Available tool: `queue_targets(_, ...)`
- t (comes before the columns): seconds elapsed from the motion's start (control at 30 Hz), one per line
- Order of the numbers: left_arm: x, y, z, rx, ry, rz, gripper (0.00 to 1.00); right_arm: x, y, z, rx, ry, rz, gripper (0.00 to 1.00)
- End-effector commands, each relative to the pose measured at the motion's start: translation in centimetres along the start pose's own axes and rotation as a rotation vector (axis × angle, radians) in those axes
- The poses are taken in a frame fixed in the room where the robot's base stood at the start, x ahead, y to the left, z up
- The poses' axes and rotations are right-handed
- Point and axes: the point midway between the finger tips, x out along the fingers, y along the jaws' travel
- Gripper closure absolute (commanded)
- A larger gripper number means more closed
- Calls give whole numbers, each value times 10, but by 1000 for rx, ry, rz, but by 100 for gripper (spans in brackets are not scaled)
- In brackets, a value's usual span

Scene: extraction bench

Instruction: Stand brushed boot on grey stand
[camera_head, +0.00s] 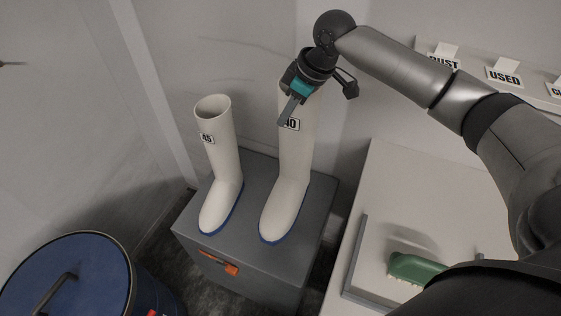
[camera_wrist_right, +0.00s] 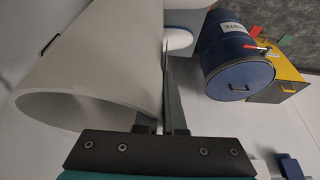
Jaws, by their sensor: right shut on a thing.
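A tall white boot (camera_head: 292,170) with a blue sole and a label that seems to read 40 stands upright on the grey stand (camera_head: 252,258), toe toward the front. My right gripper (camera_head: 289,108) is at its top rim, shut on the shaft wall. In the right wrist view the boot (camera_wrist_right: 100,70) fills the left, its open top facing the camera. The gripper (camera_wrist_right: 165,115) has the wall between its fingers, one finger partly hidden by the boot. A second white boot (camera_head: 222,160), labelled 45, stands upright to the left on the same stand. My left gripper is out of view.
A blue drum (camera_head: 70,275) is at the lower left. An orange item (camera_head: 231,269) is on the stand's front. A green brush (camera_head: 415,268) lies on the pale bench at the right. A labelled shelf (camera_head: 490,75) is at upper right. The wall is close behind the boots.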

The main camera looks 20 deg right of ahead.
Motion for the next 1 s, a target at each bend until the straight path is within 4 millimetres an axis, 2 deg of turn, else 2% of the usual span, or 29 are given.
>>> queue_targets(0.1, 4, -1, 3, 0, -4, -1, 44, 27, 0, 10, 0, 4, 0, 100)
queue_targets(0.3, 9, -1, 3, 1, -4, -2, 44, 67, 0, 26, 0, 5, 1, 100)
queue_targets(0.67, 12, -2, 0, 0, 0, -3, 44, 92, 1, 36, -1, 6, 3, 100)
queue_targets(0.9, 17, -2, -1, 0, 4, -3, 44, 122, 1, 48, -1, 7, 3, 100)
queue_targets(1.0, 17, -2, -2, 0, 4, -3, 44, 124, 1, 49, -3, 8, 4, 100)
